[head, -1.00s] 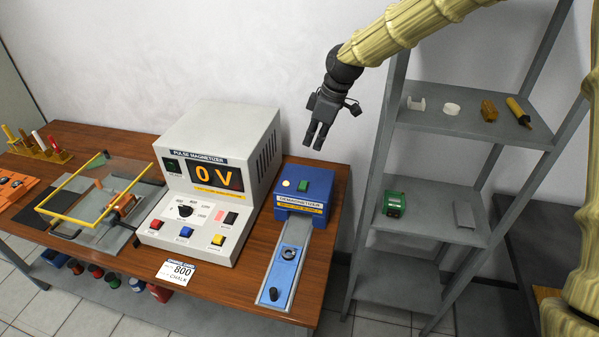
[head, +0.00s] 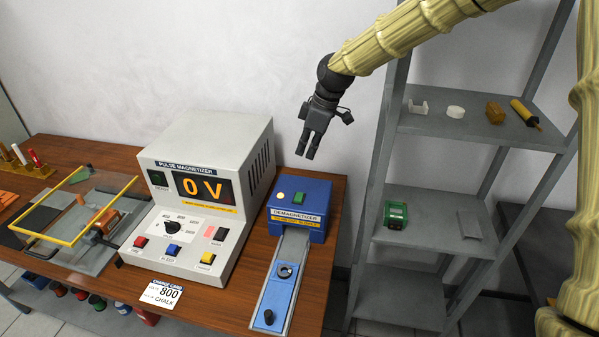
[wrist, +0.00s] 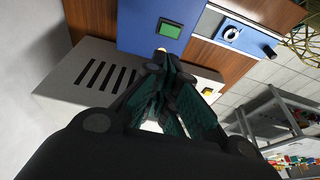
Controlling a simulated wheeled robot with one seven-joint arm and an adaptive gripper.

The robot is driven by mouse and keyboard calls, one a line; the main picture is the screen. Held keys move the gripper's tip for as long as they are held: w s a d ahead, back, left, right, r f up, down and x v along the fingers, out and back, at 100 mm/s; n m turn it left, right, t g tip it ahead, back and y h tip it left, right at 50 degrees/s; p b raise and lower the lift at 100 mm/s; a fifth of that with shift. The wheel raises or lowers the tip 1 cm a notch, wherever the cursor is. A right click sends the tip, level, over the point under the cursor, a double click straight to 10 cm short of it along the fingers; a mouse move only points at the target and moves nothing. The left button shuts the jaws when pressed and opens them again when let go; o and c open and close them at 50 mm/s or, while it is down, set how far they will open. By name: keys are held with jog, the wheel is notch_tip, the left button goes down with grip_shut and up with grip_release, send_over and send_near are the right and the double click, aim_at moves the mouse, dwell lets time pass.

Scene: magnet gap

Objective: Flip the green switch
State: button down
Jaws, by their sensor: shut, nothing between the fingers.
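A green rocker switch (head: 299,197) sits on top of the blue demagnetizer box (head: 318,226), right of a pale round lamp (head: 281,195). A darker green switch (head: 158,179) is on the front of the grey pulse magnetizer (head: 215,150), left of its "0 V" display. My gripper (head: 308,152) is shut and empty, pointing down above the back of the demagnetizer, apart from it. In the wrist view, the closed fingertips (wrist: 160,66) overlap the blue box's edge in the picture, with the green switch (wrist: 168,28) just beyond them and the lamp partly hidden.
A blue slide track (head: 277,300) runs forward from the demagnetizer. A yellow-framed clear guard (head: 75,215) stands on the wooden table to the left. A grey shelf (head: 440,240) with small parts stands to the right. The space above the demagnetizer is open.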

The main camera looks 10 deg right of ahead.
jog(key=p, duration=0.4)
send_over(297, 194)
notch_tip(297, 194, down, 11)
jog(key=shift+f, duration=0.15)
jog(key=shift+w+f+p, duration=0.1)
jog(key=shift+f+p, duration=0.3)
jog(key=shift+f, duration=0.5)
